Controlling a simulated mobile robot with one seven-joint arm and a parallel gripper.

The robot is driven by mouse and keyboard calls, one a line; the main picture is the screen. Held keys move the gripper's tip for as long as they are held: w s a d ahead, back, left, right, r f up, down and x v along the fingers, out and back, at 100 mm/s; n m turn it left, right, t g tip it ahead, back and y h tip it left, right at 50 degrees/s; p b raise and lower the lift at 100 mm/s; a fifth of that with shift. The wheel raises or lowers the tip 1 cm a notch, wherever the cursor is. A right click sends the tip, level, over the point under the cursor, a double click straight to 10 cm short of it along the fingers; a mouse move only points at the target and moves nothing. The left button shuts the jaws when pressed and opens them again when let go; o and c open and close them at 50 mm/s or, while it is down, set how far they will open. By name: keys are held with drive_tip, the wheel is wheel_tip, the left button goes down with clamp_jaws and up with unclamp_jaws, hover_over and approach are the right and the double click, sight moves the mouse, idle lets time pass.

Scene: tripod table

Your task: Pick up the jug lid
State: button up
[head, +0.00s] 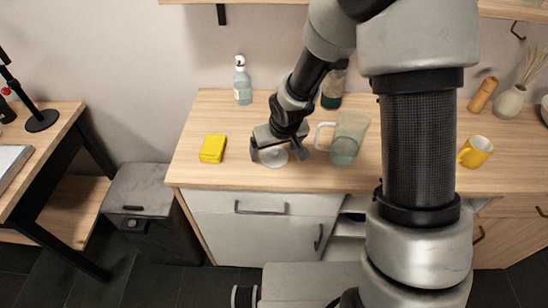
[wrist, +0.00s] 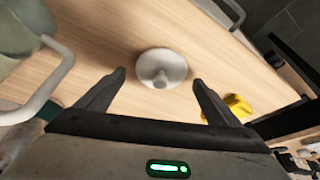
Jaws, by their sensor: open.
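The jug lid (wrist: 160,64) is a round, pale grey-white disc with a knob in its middle, lying on the wooden counter. In the head view the lid (head: 273,157) shows just below my gripper (head: 277,149), partly hidden by it. In the wrist view my gripper (wrist: 158,82) is open and empty, its two fingers apart with the lid between and beyond their tips. The clear jug (head: 346,140) with a white handle stands to the right of the lid; its handle (wrist: 55,75) shows at the left of the wrist view.
A yellow sponge (head: 213,149) lies left of the lid. A soap bottle (head: 242,82) and a dark bottle (head: 332,88) stand behind. A yellow mug (head: 475,151) is at the right. Bare counter (head: 203,177) lies around the lid's front and left.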

drive_tip(key=shift+w+a+f, duration=0.1)
drive_tip(key=shift+f, duration=0.25)
drive_tip(key=shift+c, duration=0.5)
drive_tip(key=c, duration=1)
drive_tip(key=shift+r, duration=0.1)
